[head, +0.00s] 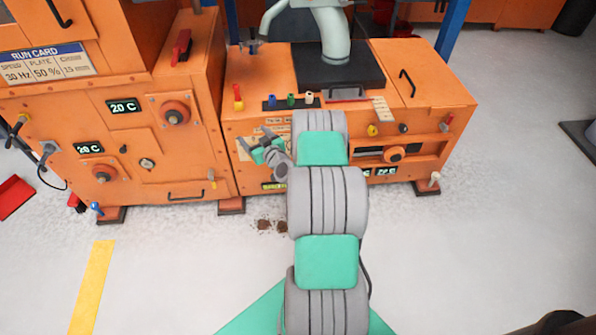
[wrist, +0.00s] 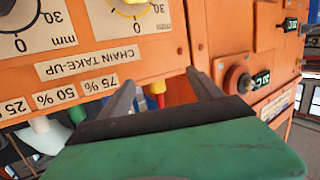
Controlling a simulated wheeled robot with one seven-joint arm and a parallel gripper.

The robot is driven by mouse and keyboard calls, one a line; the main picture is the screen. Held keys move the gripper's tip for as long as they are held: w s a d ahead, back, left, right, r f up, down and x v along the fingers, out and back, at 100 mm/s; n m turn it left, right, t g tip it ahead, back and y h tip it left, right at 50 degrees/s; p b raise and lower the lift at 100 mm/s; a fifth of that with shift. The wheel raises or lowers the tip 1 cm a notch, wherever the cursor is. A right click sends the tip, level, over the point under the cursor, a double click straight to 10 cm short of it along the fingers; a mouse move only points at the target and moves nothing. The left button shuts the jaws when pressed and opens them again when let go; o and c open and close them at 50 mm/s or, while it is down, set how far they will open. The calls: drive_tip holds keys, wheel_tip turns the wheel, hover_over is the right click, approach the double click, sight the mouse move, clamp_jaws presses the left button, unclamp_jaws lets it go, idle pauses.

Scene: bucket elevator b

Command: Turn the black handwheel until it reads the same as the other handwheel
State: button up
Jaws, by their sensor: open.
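In the wrist view, a white dial plate (wrist: 60,18) at upper left shows upside down, with "30" and "mm" marks. A black round part (wrist: 7,6), likely the black handwheel, is cut off at its corner. A yellow round part (wrist: 128,9), likely the other handwheel, sits on a second plate (wrist: 160,20) and is cut off at the top. Neither reading is clear. An upside-down "CHAIN TAKE-UP" label (wrist: 90,57) is beside them. My gripper (wrist: 157,80) is open and empty, apart from both wheels; the head view shows it (head: 256,141) by the orange front.
An orange machine (head: 235,85) fills the back. Small yellow (head: 372,130) and black (head: 403,128) knobs are right of my arm. The grey floor (head: 170,270) is open in front.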

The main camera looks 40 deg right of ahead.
drive_tip(key=s+d+f+m+h+b, duration=0.2)
drive_tip(key=s+d+f+m+h, duration=0.15)
drive_tip(key=s+d+f, duration=0.35)
drive_tip(key=s+d+f+m+h+b, duration=0.1)
drive_tip(key=s+d+f+m+h, duration=0.1)
drive_tip(key=s+d+f+h, duration=0.5)
drive_tip(key=w+d+f+y+b, duration=0.1)
drive_tip(key=w+y, duration=0.1)
drive_tip(key=w, duration=0.5)
drive_tip(key=shift+w+f+g+b, duration=0.2)
drive_tip(key=shift+w+g+b, duration=0.15)
drive_tip(key=shift+g+b, duration=0.05)
drive_tip(key=shift+y, duration=0.25)
drive_tip(key=shift+c, duration=0.3)
drive_tip(key=c, duration=1.3)
